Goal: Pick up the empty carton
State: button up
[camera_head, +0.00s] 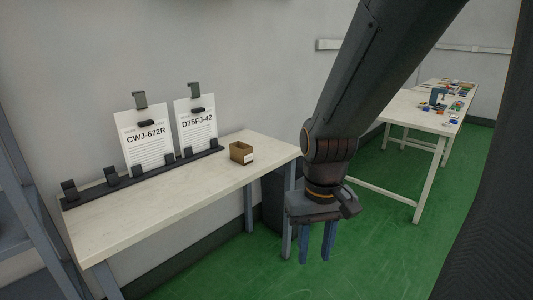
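A small brown carton (241,153) with an open top stands upright near the right end of the light table (165,205). A pale label shows on its side; I can see only part of its inside, which looks empty. My gripper (316,260) hangs pointing down, to the right of the table's end and nearer to me than the carton. Its two fingers are apart with green floor visible between them, so it is open and empty. It does not touch the carton.
A black rack (146,173) along the table's back holds two clipboards with sheets reading CWJ-672R (145,138) and D75FJ-42 (197,122). Another table (408,113) with small coloured parts stands at the back right. Grey shelving (22,215) is at the left edge. Green floor is free between the tables.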

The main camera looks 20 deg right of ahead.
aim_at(241, 152)
jog(key=u, duration=0.4)
jog(key=i, duration=1.75)
jog(key=z, duration=1.8)
